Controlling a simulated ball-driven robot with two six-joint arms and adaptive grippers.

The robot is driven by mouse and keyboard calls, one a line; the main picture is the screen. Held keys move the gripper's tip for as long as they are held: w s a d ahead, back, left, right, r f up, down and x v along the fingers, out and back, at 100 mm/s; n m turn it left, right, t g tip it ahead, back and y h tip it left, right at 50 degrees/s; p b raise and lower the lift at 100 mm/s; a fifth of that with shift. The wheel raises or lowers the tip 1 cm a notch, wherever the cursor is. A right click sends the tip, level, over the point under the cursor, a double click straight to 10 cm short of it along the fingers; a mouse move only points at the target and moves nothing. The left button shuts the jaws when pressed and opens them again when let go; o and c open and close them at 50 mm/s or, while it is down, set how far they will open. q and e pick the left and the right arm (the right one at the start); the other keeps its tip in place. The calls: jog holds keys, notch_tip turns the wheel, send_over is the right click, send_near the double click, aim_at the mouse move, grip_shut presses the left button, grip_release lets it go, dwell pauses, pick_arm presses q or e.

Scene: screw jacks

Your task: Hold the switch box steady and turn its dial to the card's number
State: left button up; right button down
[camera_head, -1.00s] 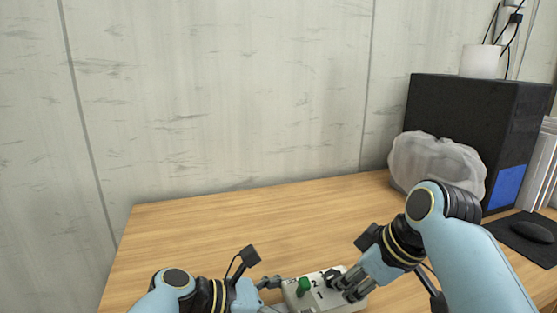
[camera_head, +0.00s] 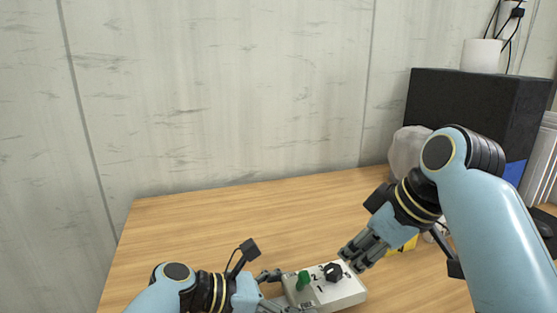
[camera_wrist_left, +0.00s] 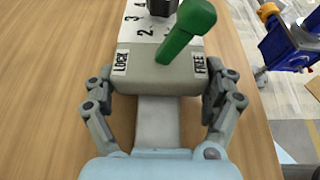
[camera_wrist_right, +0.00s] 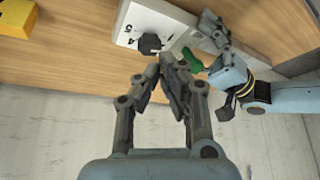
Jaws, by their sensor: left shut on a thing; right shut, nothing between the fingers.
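The pale switch box (camera_head: 345,293) lies on the table at the bottom of the head view. It has a black dial (camera_head: 333,271) ringed by printed numbers and a green lever (camera_head: 303,281). In the left wrist view the lever (camera_wrist_left: 184,33) leans toward the FREE label. My left gripper (camera_head: 274,290) is shut on the box's lever end. My right gripper (camera_head: 350,258) is shut and empty, apart from the dial (camera_wrist_right: 150,43) and just beyond it. I cannot tell which number the dial points to. No card number is readable.
A yellow object (camera_wrist_right: 15,18) lies on the table (camera_head: 210,230), mostly hidden behind my right gripper in the head view. A greyish bag (camera_head: 405,150) and a black speaker-like box (camera_head: 470,105) stand at the back right. The table's left and middle are clear.

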aim_at(341, 279)
jog(key=shift+w+d+f, duration=0.3)
jog(key=shift+w+f, duration=0.15)
jog(key=shift+f, duration=0.6)
jog(key=shift+w+d+f, duration=0.25)
jog(key=shift+w+f, duration=0.15)
jog(key=shift+f, duration=0.6)
jog(key=shift+w+d+f, duration=0.3)
jog(key=shift+w+f, duration=0.15)
jog(key=shift+f, duration=0.6)
jog(key=shift+w+a, duration=0.15)
jog(key=shift+a, duration=0.5)
jog(key=shift+s+a, duration=0.2)
jog(key=shift+s, duration=0.2)
